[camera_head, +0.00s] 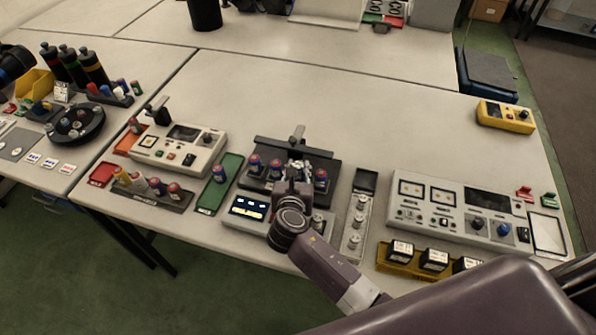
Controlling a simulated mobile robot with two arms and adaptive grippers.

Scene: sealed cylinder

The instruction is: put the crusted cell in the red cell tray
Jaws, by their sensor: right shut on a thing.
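My right gripper (296,172) reaches in from the lower right and points down at the black rack fixture (332,163). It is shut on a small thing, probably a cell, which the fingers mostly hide. Red-and-blue capped cells (254,162) stand in the fixture left of the gripper, and another cell (320,177) stands to its right. I cannot tell a crust on any of them. A small red tray (103,174) lies at the table's left front, and an orange-red tray (127,142) lies behind it.
A green tray (205,208) lies left of the fixture. A tester box (170,150) and a rack of capped cells (150,196) stand between it and the red tray. A large control panel (460,207) stands at right.

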